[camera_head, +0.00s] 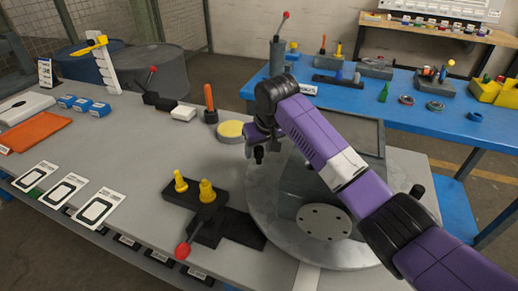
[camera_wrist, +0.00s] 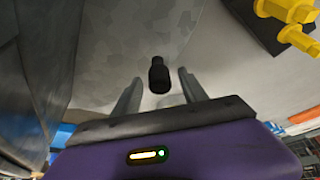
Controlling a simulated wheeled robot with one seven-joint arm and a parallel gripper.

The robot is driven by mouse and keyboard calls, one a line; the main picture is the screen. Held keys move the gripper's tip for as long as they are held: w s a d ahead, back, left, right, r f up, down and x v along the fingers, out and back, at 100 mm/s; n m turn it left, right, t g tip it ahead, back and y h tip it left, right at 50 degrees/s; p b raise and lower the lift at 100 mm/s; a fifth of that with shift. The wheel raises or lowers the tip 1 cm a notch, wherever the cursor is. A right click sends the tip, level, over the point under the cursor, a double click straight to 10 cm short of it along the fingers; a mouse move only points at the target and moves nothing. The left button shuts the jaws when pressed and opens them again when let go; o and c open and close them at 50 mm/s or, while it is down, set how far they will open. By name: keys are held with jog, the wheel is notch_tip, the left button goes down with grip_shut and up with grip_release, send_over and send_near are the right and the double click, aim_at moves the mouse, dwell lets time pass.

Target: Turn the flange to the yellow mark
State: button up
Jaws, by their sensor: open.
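A large round grey metal flange (camera_head: 268,222) lies flat on the grey bench, under and around a dark box-like part. A black knob (camera_head: 417,191) stands at its right rim. My gripper (camera_head: 257,150) is over its far left edge, pointing down. In the wrist view, a black peg (camera_wrist: 159,76) stands between the two open fingers of my gripper (camera_wrist: 160,88), with gaps on both sides. A round yellow-topped piece (camera_head: 230,129) sits just left of my gripper; I cannot tell whether it is the yellow mark. My arm hides part of the flange.
A black clamp block with yellow bolts (camera_head: 207,191) and a red-knobbed lever (camera_head: 183,250) stands left of the flange. A post with an orange handle (camera_head: 210,103) is behind. Blue boxes (camera_head: 84,105) and cards (camera_head: 62,190) lie left. A blue table (camera_head: 420,118) stands behind.

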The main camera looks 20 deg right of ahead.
grip_shut()
dwell(1.4)
